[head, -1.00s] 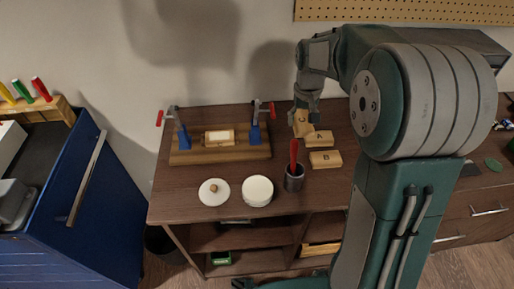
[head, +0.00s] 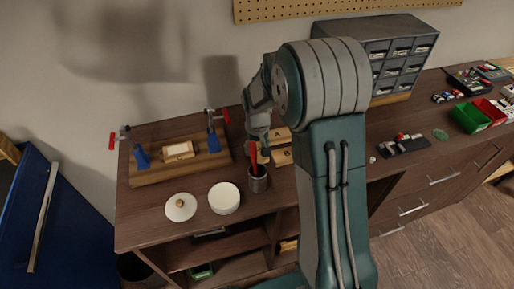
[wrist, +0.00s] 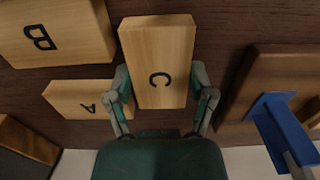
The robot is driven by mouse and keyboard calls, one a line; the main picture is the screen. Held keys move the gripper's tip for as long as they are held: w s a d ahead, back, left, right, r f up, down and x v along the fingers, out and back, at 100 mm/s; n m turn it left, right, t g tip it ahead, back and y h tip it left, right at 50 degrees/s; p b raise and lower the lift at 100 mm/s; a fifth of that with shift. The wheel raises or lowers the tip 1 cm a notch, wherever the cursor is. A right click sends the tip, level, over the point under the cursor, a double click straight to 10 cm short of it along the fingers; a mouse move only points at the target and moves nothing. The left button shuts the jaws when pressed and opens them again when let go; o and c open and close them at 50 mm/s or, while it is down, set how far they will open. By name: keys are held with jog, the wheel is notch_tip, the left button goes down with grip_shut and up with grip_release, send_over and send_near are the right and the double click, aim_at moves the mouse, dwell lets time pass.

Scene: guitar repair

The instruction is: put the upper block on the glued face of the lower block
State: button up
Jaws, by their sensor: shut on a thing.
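My gripper (wrist: 162,98) is shut on the wooden block marked C (wrist: 157,50), one finger on each side, in the wrist view. In the head view my gripper (head: 260,140) is at the bench, right of the clamping board; block C cannot be made out there. A light wooden block (head: 179,151) with a pale upper face lies on the board (head: 150,178), between two blue clamps with red handles (head: 213,140). In the wrist view a blue clamp (wrist: 275,120) and the board's edge show at the right, apart from block C.
Block A (wrist: 75,97) and block B (wrist: 58,32) lie left of block C in the wrist view. In the head view a dark cup (head: 258,180) with a red-handled tool stands before my gripper.

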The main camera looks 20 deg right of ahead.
jog(key=o, duration=1.1)
